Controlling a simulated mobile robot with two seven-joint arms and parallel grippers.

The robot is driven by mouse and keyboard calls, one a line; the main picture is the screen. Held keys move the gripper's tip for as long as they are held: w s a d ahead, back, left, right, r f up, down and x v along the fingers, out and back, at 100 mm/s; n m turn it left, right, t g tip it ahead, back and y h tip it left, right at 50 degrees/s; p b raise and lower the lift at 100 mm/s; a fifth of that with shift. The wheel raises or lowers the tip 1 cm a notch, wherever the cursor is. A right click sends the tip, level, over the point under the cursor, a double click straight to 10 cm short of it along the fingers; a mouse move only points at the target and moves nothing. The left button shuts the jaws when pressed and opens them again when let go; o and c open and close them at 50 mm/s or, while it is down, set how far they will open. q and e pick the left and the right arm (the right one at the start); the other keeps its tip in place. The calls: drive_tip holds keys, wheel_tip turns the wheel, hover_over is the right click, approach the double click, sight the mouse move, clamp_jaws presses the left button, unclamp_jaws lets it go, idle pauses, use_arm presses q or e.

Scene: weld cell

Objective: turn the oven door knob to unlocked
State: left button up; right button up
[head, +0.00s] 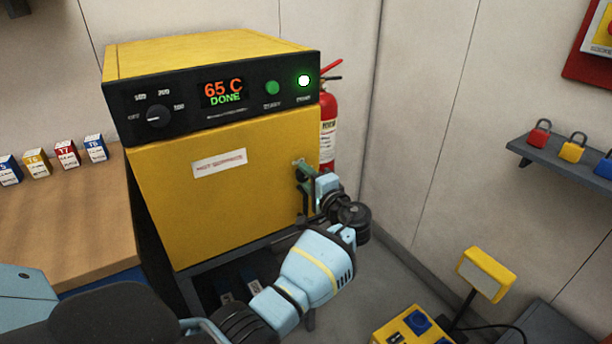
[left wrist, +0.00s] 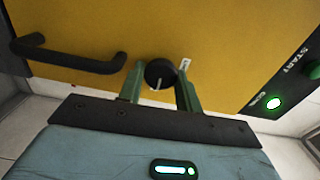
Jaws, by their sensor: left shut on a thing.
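The yellow oven door (head: 225,205) is closed in the head view. Its round black door knob (left wrist: 159,73) shows in the left wrist view, with a pale pointer line on its face and a small white label beside it. My left gripper (head: 303,172) is at the door's upper right, and it hides most of the knob in the head view. In the left wrist view its green fingers (left wrist: 160,88) are shut on the knob, one on each side. I cannot read the lock label. My right gripper is out of view.
The black door handle (left wrist: 75,58) stands out from the door near the knob. The oven's control panel (head: 180,112) shows 65 C DONE with a lit green lamp. A red fire extinguisher (head: 328,130) stands right behind the oven. A padlock shelf (head: 560,166) is on the right wall.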

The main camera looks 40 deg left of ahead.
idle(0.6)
use_arm(q)
drive_tip(key=o, duration=0.9)
drive_tip(key=shift+d, duration=0.1)
drive_tip(key=shift+v, duration=3.85)
